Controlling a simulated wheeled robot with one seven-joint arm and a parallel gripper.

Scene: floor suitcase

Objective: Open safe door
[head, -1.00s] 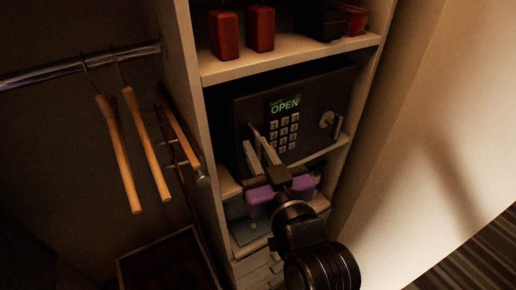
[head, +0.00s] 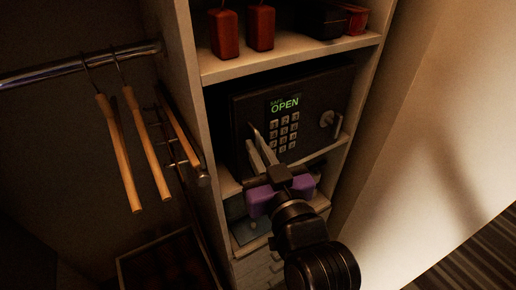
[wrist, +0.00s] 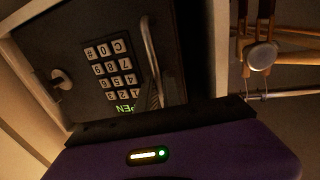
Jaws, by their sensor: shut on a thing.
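The dark safe door (head: 305,98) is in the middle shelf of the closet in the head view, with a keypad (head: 285,131) and a green OPEN display (head: 285,105). It looks closed or nearly so. A metal bar handle (head: 254,134) is at the door's left side; it also shows in the wrist view (wrist: 151,52). My gripper (head: 259,148) is at the lower part of this handle, its fingers shut on it. In the wrist view the fingertips are partly hidden by the dark gripper body.
A round knob (head: 327,119) is on the door's right side. Red candles (head: 260,29) stand on the shelf above. Wooden hangers (head: 147,143) hang from a rail (head: 85,65) at the left. A blue box (head: 250,228) is on the shelf below. The pale wall is at the right.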

